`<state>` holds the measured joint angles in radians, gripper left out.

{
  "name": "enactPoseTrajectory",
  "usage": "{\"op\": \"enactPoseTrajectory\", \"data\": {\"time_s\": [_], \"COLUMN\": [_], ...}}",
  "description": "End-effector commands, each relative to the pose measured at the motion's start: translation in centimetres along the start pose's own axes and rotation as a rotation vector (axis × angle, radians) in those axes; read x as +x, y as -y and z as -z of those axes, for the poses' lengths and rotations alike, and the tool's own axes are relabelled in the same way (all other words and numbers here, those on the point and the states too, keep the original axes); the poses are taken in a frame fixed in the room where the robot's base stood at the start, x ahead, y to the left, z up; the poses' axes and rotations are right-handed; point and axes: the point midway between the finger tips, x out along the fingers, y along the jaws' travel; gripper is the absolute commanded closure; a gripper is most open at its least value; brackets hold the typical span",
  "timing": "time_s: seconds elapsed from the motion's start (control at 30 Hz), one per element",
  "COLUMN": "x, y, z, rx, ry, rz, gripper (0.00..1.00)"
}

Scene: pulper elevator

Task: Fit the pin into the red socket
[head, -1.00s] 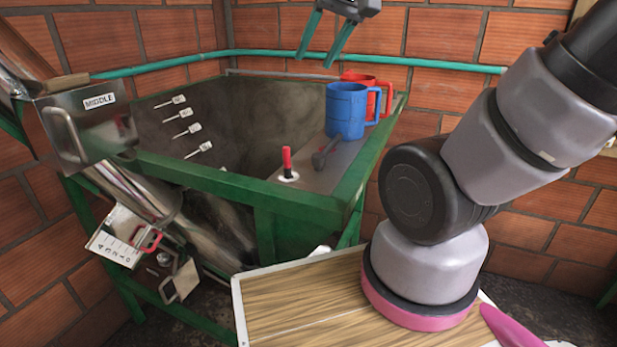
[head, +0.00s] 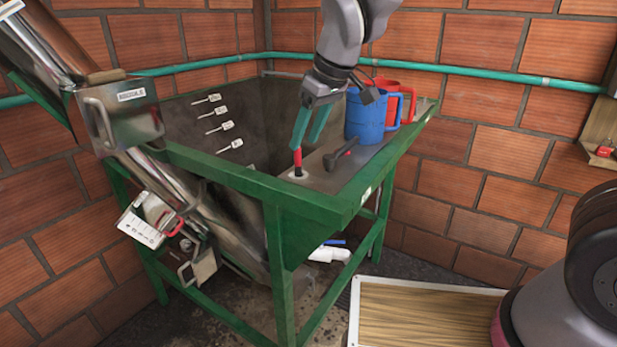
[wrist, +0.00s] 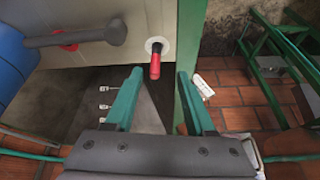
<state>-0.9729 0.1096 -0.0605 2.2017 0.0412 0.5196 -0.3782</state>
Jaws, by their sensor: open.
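A red upright pin (head: 298,160) stands in a white round seat (head: 298,174) on the grey ledge of the green-framed tank. In the wrist view the red pin (wrist: 155,66) lies just beyond and between my fingertips, apart from both. My gripper (head: 305,145) has teal fingers and is open and empty, pointing down just above the pin. It also shows in the wrist view (wrist: 160,74). A red loop-shaped fitting (head: 171,224) is on the left plate, and a small red piece (head: 604,151) is at the right wall. I cannot tell whether either is the red socket.
A blue mug (head: 367,118) and a red mug (head: 405,105) stand on the ledge right of my gripper. A dark-handled tool (head: 341,154) lies close beside the pin. The green tank rim (head: 320,212) runs in front. The tank's inside is open at the left.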

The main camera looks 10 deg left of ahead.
Motion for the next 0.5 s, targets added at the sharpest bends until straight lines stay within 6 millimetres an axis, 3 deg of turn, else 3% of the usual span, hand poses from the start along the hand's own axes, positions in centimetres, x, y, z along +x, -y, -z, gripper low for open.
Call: {"op": "enactPoseTrajectory", "data": {"time_s": [0.5], "x": [6.2], "y": [-0.9], "z": [0.1], "rx": [0.004], "ry": [0.003], "rz": [0.000], "gripper": [0.45]}}
